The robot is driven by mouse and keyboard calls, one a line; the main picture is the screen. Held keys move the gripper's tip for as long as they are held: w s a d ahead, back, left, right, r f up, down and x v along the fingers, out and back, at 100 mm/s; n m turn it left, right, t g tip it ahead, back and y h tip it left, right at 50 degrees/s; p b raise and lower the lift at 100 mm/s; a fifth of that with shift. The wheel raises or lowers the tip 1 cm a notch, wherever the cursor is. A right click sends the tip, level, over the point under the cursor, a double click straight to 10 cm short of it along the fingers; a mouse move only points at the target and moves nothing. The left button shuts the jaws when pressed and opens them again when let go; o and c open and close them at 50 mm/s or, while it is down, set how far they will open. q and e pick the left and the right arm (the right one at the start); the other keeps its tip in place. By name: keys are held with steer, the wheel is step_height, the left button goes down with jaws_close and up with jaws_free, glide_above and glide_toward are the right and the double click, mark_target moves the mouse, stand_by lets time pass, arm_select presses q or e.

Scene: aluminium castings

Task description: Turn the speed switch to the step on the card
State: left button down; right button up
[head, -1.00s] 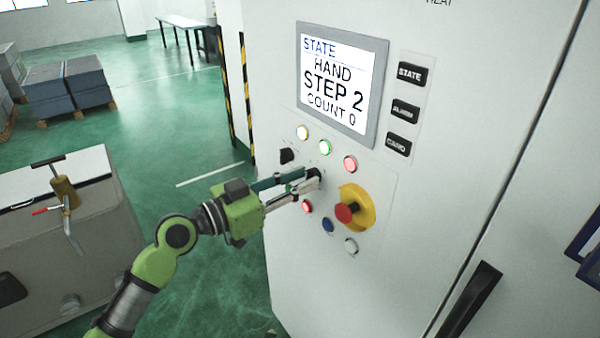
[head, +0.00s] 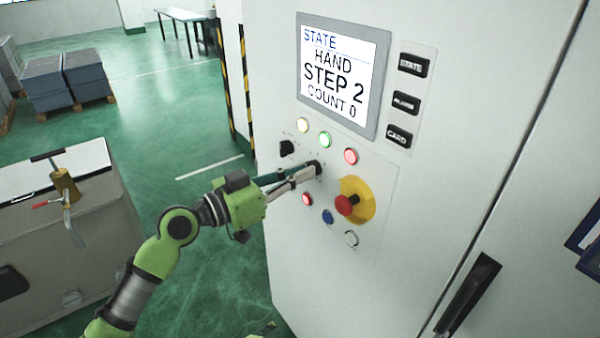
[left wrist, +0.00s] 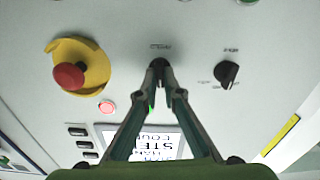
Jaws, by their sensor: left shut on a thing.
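The speed switch (head: 317,167) is a small black knob on the white cabinet's control panel, below the green lamp. My left gripper (head: 311,170) is shut on it, its fingers partly covering it. In the left wrist view the two fingertips (left wrist: 160,66) meet around the dark knob (left wrist: 158,62); its pointer direction is hard to make out. The screen (head: 342,76) reads STATE, HAND, STEP 2, COUNT 0. No card page shows; a black CARD button (head: 398,137) sits right of the screen. My right gripper is out of view.
A second black knob (head: 287,148) is left of the switch; it also shows in the left wrist view (left wrist: 228,73). A red emergency stop on yellow (head: 347,204) lies close below right. Lamps and buttons surround the switch. A grey case (head: 70,235) stands at left.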

arm_select(q)
steer(key=shift+w+a+n+p, duration=0.1)
steer(key=shift+n+p, duration=0.4)
steer(key=shift+n, duration=3.4)
steer(key=c, duration=2.2)
jaws_free()
steer(key=v, duration=1.2)
steer(key=shift+w+f, duration=0.1)
